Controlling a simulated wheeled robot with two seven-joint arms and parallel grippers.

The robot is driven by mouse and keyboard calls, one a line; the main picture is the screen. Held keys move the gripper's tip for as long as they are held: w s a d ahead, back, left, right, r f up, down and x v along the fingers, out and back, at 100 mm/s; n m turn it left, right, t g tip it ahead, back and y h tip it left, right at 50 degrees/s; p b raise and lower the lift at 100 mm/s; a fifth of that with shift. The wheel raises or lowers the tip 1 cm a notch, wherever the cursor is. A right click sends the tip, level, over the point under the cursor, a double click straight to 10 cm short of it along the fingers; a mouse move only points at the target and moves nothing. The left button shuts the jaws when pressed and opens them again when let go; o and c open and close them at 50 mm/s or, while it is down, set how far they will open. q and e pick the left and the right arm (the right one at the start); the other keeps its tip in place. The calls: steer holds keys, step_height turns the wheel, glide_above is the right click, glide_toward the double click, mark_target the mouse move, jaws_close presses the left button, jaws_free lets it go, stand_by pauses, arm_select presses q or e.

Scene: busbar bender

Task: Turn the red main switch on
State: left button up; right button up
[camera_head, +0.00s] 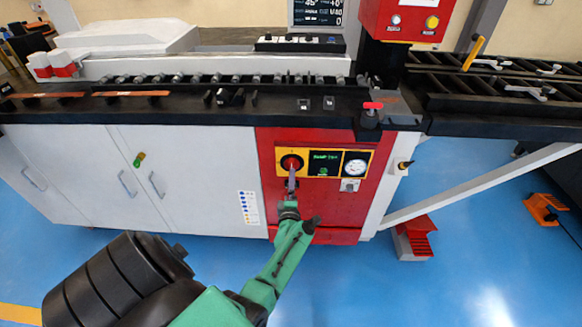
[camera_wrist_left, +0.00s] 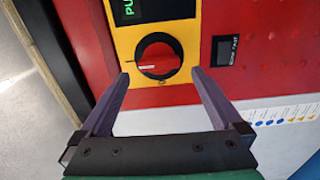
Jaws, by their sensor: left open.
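The red main switch (camera_head: 291,162) is a round red knob in a black ring on a yellow plate, on the red front panel of the machine. In the left wrist view the switch (camera_wrist_left: 158,56) faces me, with its red handle and a white mark lying nearly crosswise in the picture. My left gripper (camera_head: 292,177) is in front of the switch and overlaps its lower part in the head view. In the left wrist view its two fingers (camera_wrist_left: 160,75) are apart, one on each side below the knob, with nothing between them. Contact cannot be told. My right gripper is out of view.
A green-lit display (camera_head: 325,162) and a round gauge (camera_head: 355,164) sit beside the switch. A black bench top with rollers (camera_head: 225,79) juts above the panel. White cabinet doors (camera_head: 140,180) stand to the left. The blue floor (camera_head: 470,240) is open at the lower right.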

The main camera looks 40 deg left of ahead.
arm_select(q)
steer(key=p+v, duration=0.2)
steer(key=v, duration=0.7)
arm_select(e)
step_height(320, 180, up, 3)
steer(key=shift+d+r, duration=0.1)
arm_select(q)
steer(key=s+d+f+m+g+h, duration=0.2)
steer(key=s+d+f+m+h, duration=0.2)
steer(key=f+m, duration=0.25)
steer(key=s+d+f+m+g+h, duration=0.1)
steer(key=s+d+f+m+h, duration=0.3)
steer(key=f, duration=0.4)
steer(key=s+d+f+m+g+h, duration=0.2)
steer(key=s+d+f+m+h, duration=0.15)
steer(key=f+m, duration=0.35)
steer(key=s+a+f+m+g, duration=0.1)
steer(key=s+f+m+g, duration=0.3)
steer(key=s, duration=0.7)
steer(key=s+a+f+m+g, duration=0.2)
steer(key=s+f+m+g, duration=0.2)
steer(key=s, duration=0.8)
steer(key=shift+s+f+m+y, duration=0.15)
steer(key=shift+f+m+y, duration=0.3)
steer(key=shift+m, duration=0.7)
steer(key=shift+f, duration=0.1)
